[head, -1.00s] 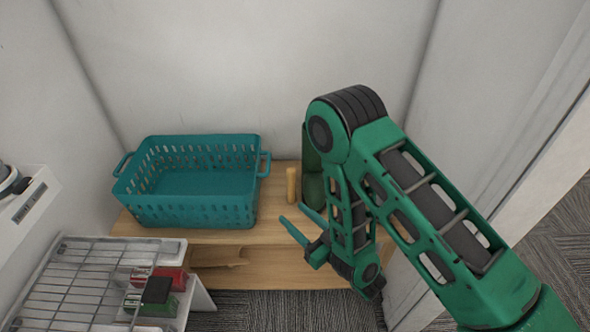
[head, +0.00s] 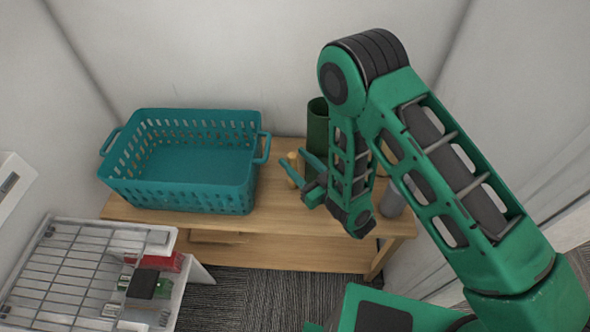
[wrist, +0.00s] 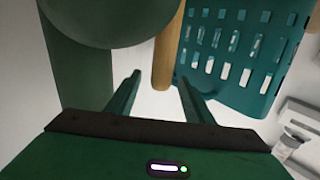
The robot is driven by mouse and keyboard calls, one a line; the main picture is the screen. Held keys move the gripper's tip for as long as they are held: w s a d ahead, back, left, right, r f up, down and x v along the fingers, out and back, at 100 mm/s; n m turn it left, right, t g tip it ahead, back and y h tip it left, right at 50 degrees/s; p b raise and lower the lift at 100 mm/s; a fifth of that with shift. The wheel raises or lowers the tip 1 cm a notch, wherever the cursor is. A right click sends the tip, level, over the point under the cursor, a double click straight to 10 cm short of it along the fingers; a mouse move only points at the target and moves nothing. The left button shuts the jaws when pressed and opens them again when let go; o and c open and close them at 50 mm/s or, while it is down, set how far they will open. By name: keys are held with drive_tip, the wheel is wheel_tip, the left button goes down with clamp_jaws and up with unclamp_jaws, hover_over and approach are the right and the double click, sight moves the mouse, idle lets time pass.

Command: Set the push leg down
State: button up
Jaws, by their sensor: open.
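The push leg is most likely the slim tan wooden cylinder (head: 293,170), which stands upright on the wooden bench, partly hidden by my fingers. In the wrist view the tan cylinder (wrist: 167,55) shows beyond and between my fingertips. My gripper (head: 296,160) is open with nothing clamped in it, its fingers pointing at the cylinder. In the wrist view my gripper (wrist: 160,80) has its two fingers spread apart. I cannot tell whether a finger touches the cylinder.
A teal basket (head: 180,196) stands left on the wooden bench (head: 270,217). A dark green cylinder (head: 317,125) stands close behind my gripper, and a grey one (head: 392,202) is partly behind my arm. A wire rack (head: 70,262) is at lower left.

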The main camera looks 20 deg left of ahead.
drive_tip(key=shift+x, duration=2.75)
drive_tip(key=shift+d+f, duration=0.1)
clamp_jaws()
